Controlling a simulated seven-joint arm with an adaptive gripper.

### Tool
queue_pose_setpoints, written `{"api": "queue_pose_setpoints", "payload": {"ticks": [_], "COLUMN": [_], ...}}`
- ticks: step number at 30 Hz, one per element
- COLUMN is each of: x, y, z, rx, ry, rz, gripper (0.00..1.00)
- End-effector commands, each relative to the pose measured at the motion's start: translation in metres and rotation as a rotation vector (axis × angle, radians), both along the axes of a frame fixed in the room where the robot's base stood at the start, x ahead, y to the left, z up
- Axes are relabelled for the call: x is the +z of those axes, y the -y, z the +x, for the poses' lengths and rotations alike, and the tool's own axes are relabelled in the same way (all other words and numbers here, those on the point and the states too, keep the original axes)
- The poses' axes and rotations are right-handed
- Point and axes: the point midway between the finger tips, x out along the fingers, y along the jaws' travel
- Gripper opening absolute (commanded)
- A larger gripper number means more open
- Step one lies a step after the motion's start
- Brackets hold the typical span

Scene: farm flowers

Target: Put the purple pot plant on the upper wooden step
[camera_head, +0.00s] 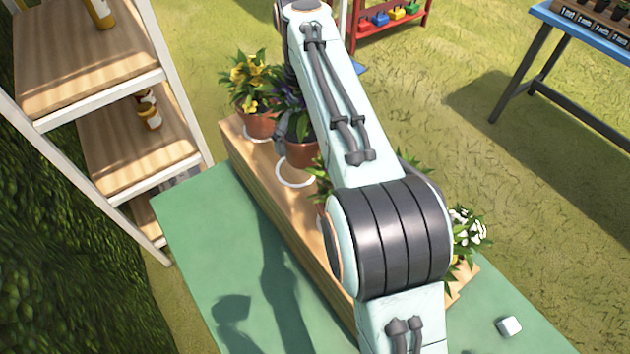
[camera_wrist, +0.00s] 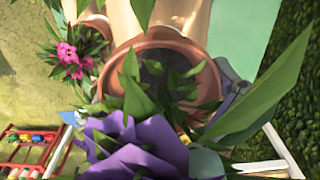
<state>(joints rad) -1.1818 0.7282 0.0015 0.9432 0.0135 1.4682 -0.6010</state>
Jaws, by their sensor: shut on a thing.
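The purple pot plant (camera_head: 300,152) is a terracotta pot with dark leaves and purple flowers, partly hidden behind my arm in the head view. Its pot (camera_wrist: 160,46) and purple bloom (camera_wrist: 140,152) fill the middle of the wrist view. My gripper (camera_wrist: 165,78) is shut on the pot, with a grey finger showing at its right side. The wooden step (camera_head: 240,147) is a long planked block on the green table. A white ring (camera_head: 295,184) on its top lies just below the pot. I cannot tell whether the pot touches the step.
A yellow-flowered pot plant (camera_head: 257,122) stands close by at the left. A white-flowered plant (camera_head: 467,228) stands at the right end. A pink-flowered plant (camera_wrist: 80,52) is beside the held pot. A small white cube (camera_head: 509,326) lies on the green table (camera_head: 195,245).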

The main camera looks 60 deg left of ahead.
Motion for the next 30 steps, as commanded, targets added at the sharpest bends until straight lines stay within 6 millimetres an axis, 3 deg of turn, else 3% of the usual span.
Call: {"api": "queue_pose_setpoints", "payload": {"ticks": [13,26,27,30], "x": [-0.064,-0.072,-0.072,-0.072], "y": [0.0,0.0,0.0,0.0], "z": [-0.001,0.0,0.0,0.0], "rx": [0.001,0.001,0.001,0.001], "ry": [-0.001,0.0,0.0,0.0], "rz": [-0.002,0.0,-0.001,-0.001], "gripper": [0.54,0.54,1.0,1.0]}}
